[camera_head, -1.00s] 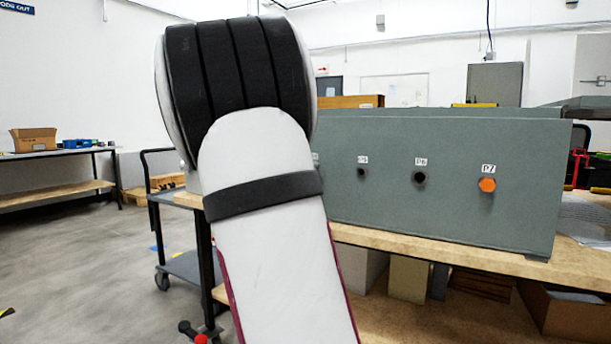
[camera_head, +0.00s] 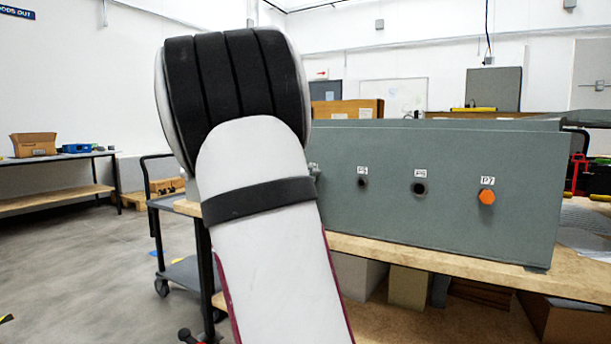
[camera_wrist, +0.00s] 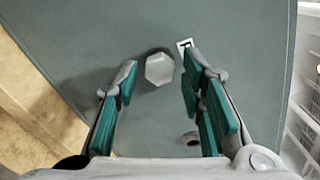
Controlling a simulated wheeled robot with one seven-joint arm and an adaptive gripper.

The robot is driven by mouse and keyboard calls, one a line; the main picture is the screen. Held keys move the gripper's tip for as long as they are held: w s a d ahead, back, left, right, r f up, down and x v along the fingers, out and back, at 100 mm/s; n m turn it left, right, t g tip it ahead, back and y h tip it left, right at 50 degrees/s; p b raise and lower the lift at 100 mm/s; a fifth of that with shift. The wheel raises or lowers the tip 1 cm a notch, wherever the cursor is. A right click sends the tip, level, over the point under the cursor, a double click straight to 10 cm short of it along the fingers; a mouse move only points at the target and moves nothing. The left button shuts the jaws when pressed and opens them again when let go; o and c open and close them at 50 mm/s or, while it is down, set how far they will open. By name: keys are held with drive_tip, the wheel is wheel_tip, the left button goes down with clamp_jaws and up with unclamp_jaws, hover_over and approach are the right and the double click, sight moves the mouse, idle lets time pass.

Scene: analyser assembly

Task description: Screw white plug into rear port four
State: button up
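A white hexagonal plug (camera_wrist: 159,68) sits at the grey panel (camera_wrist: 130,30) in the wrist view. I cannot tell how deep it is seated. My gripper (camera_wrist: 160,60) is open, with a teal-padded finger on each side of the plug and a visible gap to it. A small label (camera_wrist: 185,45) beside the plug is partly covered by the right finger, and I cannot read it. A round port (camera_wrist: 190,138) shows lower down between the fingers. In the head view my arm hides the plug and the panel's left part.
The grey analyser box (camera_head: 400,230) stands on a wooden bench (camera_head: 430,260). Its face shows dark ports P5 (camera_head: 362,183) and P6 (camera_head: 419,188), and an orange plug (camera_head: 487,197) at P7. A cart (camera_head: 180,275) stands left of the bench. Floor at left is clear.

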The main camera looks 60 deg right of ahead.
drive_tip(key=n+p, duration=2.2)
drive_tip(key=shift+w+g, duration=0.2)
drive_tip(key=shift+g, duration=0.1)
drive_tip(key=shift+c, duration=0.5)
clamp_jaws()
drive_tip(key=shift+s+n+t, duration=0.1)
drive_tip(key=shift+n+t, duration=0.2)
drive_tip(key=shift+t, duration=0.1)
